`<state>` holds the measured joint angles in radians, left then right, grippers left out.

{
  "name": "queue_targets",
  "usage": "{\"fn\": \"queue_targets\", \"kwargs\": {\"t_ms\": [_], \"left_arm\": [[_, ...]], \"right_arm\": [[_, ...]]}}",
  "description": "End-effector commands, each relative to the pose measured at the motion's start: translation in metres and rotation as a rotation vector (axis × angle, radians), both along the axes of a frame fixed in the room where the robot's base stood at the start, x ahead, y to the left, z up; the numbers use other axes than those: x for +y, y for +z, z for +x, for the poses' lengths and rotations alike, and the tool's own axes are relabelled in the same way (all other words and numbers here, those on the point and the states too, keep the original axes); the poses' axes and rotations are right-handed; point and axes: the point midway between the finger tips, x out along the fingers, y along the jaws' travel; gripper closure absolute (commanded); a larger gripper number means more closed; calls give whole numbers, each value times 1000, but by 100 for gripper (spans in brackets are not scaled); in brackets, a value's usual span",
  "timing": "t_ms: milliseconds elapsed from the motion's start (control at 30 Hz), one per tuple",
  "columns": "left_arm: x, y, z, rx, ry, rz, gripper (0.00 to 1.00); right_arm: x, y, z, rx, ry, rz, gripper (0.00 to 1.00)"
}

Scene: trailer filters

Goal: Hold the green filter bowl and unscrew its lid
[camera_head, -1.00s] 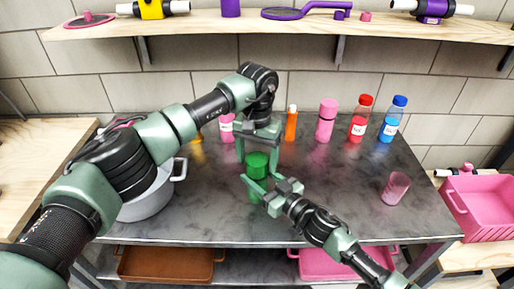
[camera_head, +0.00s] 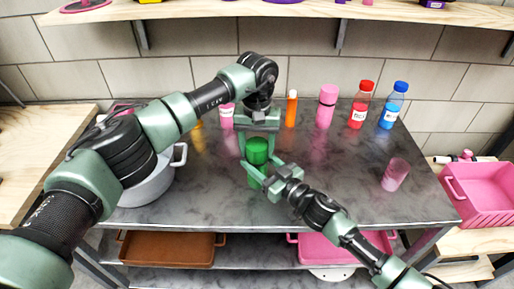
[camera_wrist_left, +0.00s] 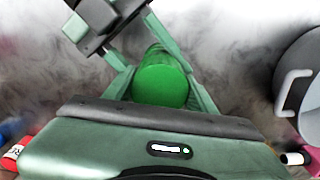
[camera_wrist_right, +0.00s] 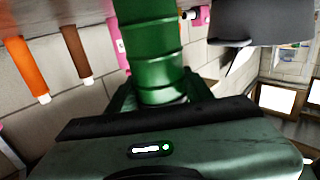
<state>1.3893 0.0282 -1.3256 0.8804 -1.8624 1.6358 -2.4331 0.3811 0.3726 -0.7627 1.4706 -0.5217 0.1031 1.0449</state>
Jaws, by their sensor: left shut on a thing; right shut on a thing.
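The green filter bowl (camera_head: 254,181) stands upright near the middle of the dark metal table, with its green lid (camera_head: 257,151) on top. My left gripper (camera_head: 257,156) comes down from above and is shut on the lid, one finger on each side. The round lid (camera_wrist_left: 162,82) shows between its fingers in the left wrist view. My right gripper (camera_head: 259,178) reaches in from the front right and is shut on the bowl below the lid. The ribbed bowl wall (camera_wrist_right: 156,55) fills the middle of the right wrist view. The bowl's base is partly hidden by the right fingers.
A grey pot (camera_head: 150,188) stands left under my left arm. Behind are an orange bottle (camera_head: 291,110), a pink bottle (camera_head: 326,107), a red bottle (camera_head: 360,112) and a blue bottle (camera_head: 393,107). A pink cup (camera_head: 395,174) stands right; the table between is clear.

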Motion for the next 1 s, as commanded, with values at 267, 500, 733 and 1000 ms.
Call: {"fn": "queue_targets", "kwargs": {"t_ms": [267, 500, 733, 1000], "left_arm": [[1, 0, 0, -2, 595, 1, 93], [1, 1, 0, -3, 1115, 0, 93], [1, 1, -1, -1, 1614, -1, 93], [0, 2, -1, -1, 2202, -1, 93]], "right_arm": [[-1, -3, -1, 6, -1, -3, 100], [-1, -4, -1, 6, -2, -2, 100], [-1, -4, -1, 6, -2, -2, 100], [-1, -4, 0, 8, -3, -2, 100]]}}
